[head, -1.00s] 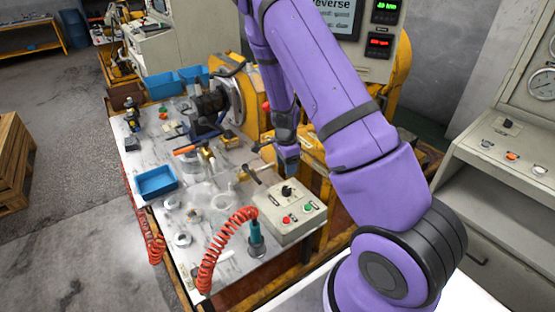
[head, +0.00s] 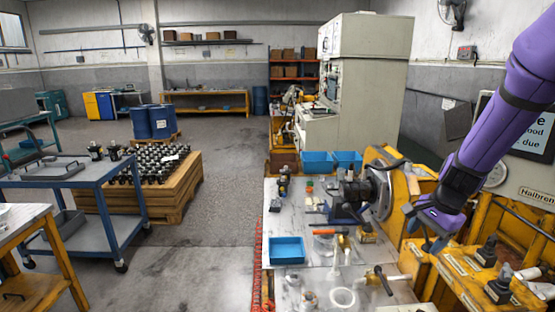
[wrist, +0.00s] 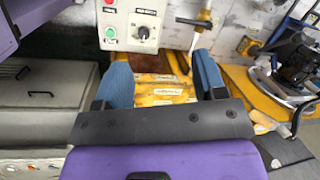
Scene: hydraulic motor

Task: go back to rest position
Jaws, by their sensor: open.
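My gripper (head: 432,226) hangs at the right in the head view, over the yellow machine frame (head: 447,272) and right of the workbench. In the wrist view, its two blue fingers (wrist: 163,78) stand wide apart with nothing between them. Beyond them lie yellow metal and a grey control box (wrist: 137,22) with a green and a red button and a dark knob. My purple arm comes down from the upper right of the head view. A dark cylindrical part (head: 350,193) sits on the bench by a round metal flange (head: 379,192), left of my gripper.
The white workbench (head: 285,222) holds a blue tray (head: 287,251), a white ring (head: 343,299) and several tools. Blue bins (head: 318,162) stand at its back. A blue cart (head: 112,205) and a wooden pallet (head: 182,193) of dark parts stand left. The grey floor between is clear.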

